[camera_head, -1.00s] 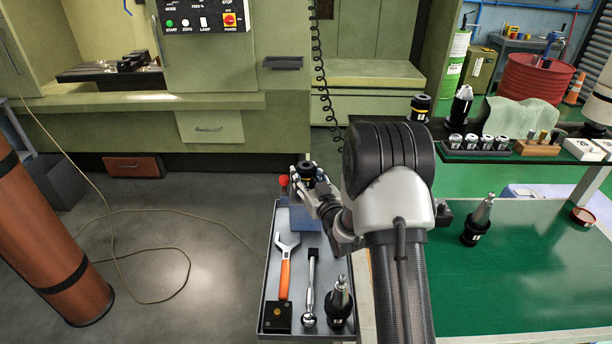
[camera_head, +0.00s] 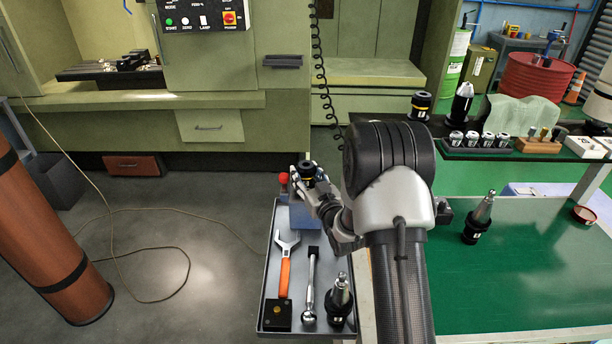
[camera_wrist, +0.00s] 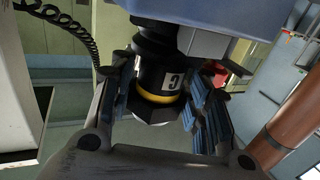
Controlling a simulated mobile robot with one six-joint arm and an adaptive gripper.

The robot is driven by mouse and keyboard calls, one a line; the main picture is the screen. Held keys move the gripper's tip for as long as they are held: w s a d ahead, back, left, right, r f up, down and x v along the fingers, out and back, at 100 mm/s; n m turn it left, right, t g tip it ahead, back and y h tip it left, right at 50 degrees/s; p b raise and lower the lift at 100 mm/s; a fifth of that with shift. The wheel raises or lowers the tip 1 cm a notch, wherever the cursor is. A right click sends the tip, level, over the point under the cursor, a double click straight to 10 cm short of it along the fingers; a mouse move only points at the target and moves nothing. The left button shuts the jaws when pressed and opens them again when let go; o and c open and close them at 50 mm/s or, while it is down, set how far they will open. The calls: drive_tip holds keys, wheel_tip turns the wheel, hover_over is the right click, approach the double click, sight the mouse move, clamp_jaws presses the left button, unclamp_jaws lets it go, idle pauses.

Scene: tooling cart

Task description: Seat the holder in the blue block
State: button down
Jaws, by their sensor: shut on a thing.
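The holder (camera_wrist: 160,78) is black with a yellow ring and a white label. My gripper (camera_wrist: 168,92) is shut on it, with a finger on each side. In the head view the holder (camera_head: 306,171) is upright over the blue block (camera_head: 302,216), at the far end of the grey tray. The blue block (camera_wrist: 205,14) fills the top of the wrist view, close to the holder's far end. The blue block's opening is hidden, so I cannot tell how deep the holder sits in it.
An orange-handled wrench (camera_head: 284,272), a ratchet (camera_head: 310,295), a black square piece (camera_head: 278,316) and another tool holder (camera_head: 339,302) lie or stand on the tray (camera_head: 262,305). A red knob (camera_head: 283,179) is beside the block. The green bench (camera_head: 520,275) right is mostly clear.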

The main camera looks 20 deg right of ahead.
drive_tip(key=shift+r, duration=0.2)
drive_tip(key=c, duration=1.3)
unclamp_jaws()
drive_tip(key=o, duration=0.5)
drive_tip(key=shift+f, duration=0.15)
